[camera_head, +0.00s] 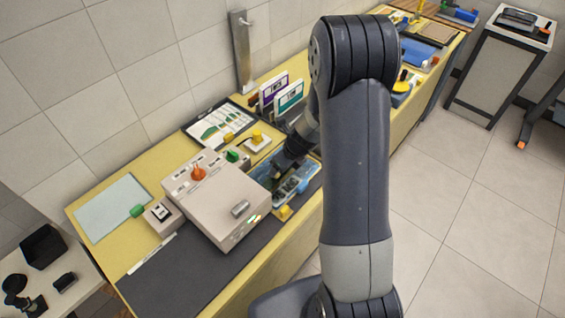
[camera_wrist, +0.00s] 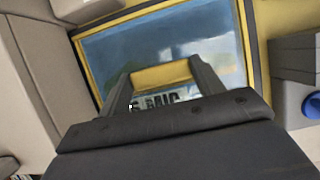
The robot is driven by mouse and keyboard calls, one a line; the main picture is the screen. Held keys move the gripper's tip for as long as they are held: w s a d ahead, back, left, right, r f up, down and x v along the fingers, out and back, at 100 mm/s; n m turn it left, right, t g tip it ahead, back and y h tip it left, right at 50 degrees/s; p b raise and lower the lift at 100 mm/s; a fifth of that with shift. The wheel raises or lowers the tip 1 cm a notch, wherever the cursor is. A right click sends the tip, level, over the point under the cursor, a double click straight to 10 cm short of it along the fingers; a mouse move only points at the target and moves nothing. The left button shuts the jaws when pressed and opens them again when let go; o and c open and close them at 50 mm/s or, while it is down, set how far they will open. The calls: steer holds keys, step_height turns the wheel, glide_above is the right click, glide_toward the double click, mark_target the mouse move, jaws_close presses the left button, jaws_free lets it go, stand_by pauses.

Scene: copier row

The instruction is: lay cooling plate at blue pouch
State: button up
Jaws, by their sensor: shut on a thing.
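My gripper (camera_wrist: 165,88) points down in the wrist view, its two dark fingers closed on a yellow piece (camera_wrist: 160,75). I cannot tell for sure that this piece is part of the cooling plate; my gripper hides its lower part. Beyond it lies a glossy blue panel with a yellow border (camera_wrist: 115,50), which looks like the blue pouch. Partly hidden printed lettering shows between the fingers. In the head view my gripper (camera_head: 283,163) is low over the bench, right of the beige machine, at a blue area (camera_head: 263,169). The gap between the held piece and the blue panel is unclear.
The beige machine (camera_head: 215,190) with orange and green knobs stands close on the left. A blue tray with items (camera_head: 297,181) lies close on the right. Upright cards (camera_head: 289,97) and a clipboard (camera_head: 215,128) are behind. A pale blue sheet (camera_head: 108,205) lies far left.

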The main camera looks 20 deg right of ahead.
steer(key=shift+f, duration=0.25)
steer(key=o, duration=1.2)
steer(key=shift+r, duration=0.1)
steer(key=p+v, duration=0.1)
steer(key=v, duration=0.9)
steer(key=shift+r, duration=0.25)
steer(key=shift+s+f, duration=0.1)
